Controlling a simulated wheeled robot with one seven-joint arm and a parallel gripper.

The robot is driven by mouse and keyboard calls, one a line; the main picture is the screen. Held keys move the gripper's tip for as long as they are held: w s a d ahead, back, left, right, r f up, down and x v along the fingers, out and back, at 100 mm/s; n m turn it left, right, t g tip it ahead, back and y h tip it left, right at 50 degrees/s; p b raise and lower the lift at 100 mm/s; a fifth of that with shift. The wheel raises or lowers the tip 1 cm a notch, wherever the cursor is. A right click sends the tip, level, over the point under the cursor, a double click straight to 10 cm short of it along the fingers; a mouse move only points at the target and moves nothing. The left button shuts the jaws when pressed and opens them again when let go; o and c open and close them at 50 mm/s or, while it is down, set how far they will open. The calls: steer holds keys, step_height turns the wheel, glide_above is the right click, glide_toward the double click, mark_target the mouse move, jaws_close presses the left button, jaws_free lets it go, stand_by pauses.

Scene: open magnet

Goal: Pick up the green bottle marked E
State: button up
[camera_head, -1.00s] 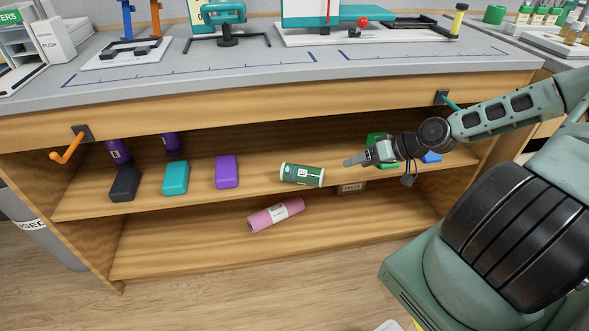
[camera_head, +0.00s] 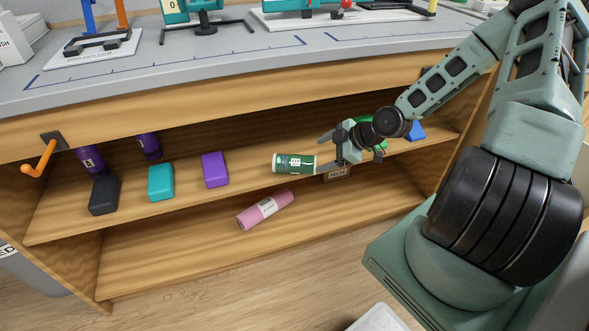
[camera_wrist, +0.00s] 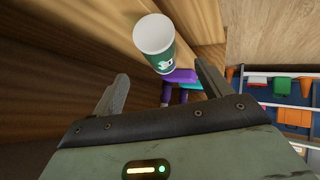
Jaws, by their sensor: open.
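A green bottle (camera_head: 295,164) with a white end and a white label lies on its side on the upper shelf under the workbench. I cannot read its mark clearly. My gripper (camera_head: 322,152) is open just right of the bottle, its jaws pointing left towards it. In the wrist view the bottle (camera_wrist: 157,45) shows its white round end, ahead of and between the open fingers of my gripper (camera_wrist: 160,85). The fingers do not appear to touch it.
Purple (camera_head: 215,169), teal (camera_head: 161,182) and black (camera_head: 104,195) blocks sit left on the same shelf. Purple bottles (camera_head: 90,159) stand behind them. The bench top (camera_head: 200,80) overhangs the shelf.

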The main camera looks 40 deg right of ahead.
mark_target(305, 160)
steer(key=b+x, duration=0.2)
steer(key=x, duration=0.7)
steer(key=shift+w+a+r, duration=0.15)
steer(key=shift+a, duration=0.05)
steer(key=c, duration=1.3)
